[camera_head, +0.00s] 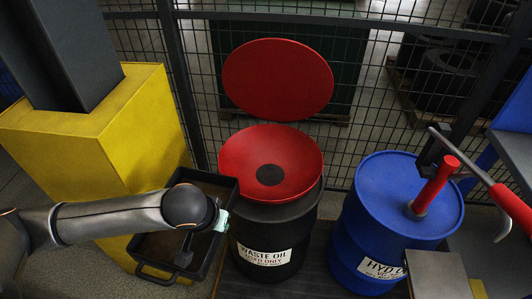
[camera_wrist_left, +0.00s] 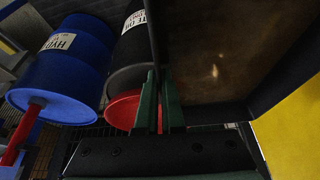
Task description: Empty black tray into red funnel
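The black tray (camera_head: 207,260) is left of the red funnel (camera_head: 295,152) and looks about level, with dark brown liquid or residue in it. My left gripper (camera_head: 221,219) reaches over the tray to its right wall. In the left wrist view the tray wall (camera_wrist_left: 158,35) runs down between the green fingers (camera_wrist_left: 160,98), which close on it. The funnel sits on the black waste oil drum (camera_head: 270,235), its dark centre hole clear and its round red lid raised behind. Whether anything supports the tray from below is hidden. My right gripper is not in view.
A yellow block (camera_head: 95,130) with a dark column stands left of the tray. A blue drum (camera_head: 385,215) with a red-handled pump stands right of the waste oil drum. A wire mesh fence (camera_head: 150,45) runs behind. Grey-and-red lever equipment (camera_head: 510,205) is at the far right.

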